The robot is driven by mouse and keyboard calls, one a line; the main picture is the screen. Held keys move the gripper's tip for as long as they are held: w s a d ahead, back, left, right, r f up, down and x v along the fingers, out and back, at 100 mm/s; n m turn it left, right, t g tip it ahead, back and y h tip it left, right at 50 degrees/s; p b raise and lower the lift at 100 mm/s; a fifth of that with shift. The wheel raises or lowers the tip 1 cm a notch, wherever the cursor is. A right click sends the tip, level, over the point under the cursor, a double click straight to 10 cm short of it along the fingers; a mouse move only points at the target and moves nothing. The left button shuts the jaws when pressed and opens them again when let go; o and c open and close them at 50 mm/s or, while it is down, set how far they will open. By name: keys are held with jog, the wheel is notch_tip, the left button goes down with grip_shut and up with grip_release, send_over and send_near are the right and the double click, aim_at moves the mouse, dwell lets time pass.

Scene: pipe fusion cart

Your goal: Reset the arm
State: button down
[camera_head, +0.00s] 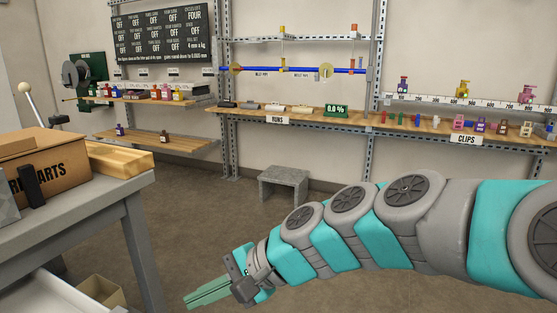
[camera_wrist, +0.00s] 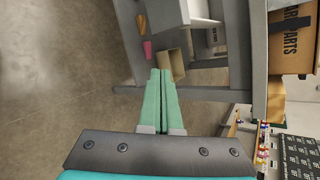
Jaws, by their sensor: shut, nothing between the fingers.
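My gripper (camera_head: 207,294) is at the end of my teal and grey arm, which stretches in from the right in the head view. Its green fingers are shut together with nothing between them. In the wrist view the gripper (camera_wrist: 160,72) points toward a small open cardboard box (camera_wrist: 177,65) below the grey table. The gripper is apart from the box and touches nothing that I can see.
A grey table (camera_head: 139,213) with a cardboard parts box (camera_head: 75,165) stands at the left. Wall shelves (camera_head: 300,118) hold small coloured parts at the back. A grey stool (camera_head: 283,182) stands below them. The floor (camera_head: 215,215) between is clear.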

jog(key=s+d+f+n+h, duration=0.2)
jog(key=s+d+f+h, duration=0.1)
jog(key=d, duration=0.6)
jog(key=s+d+f+n+g+h, duration=0.1)
jog(key=s+d+f+n+h, duration=0.1)
jog(key=s+d+f+h, duration=0.2)
jog(key=s+d+f+n+g+h, duration=0.1)
jog(key=s+d+f+h, duration=0.3)
jog(key=d, duration=1)
jog(key=s+f+n, duration=0.1)
jog(key=s+f, duration=0.2)
jog(key=s, duration=0.2)
jog(key=shift+s+d+n, duration=0.15)
jog(key=shift+d+n, duration=0.15)
jog(key=shift+d, duration=0.1)
jog(key=shift+a+f, duration=0.1)
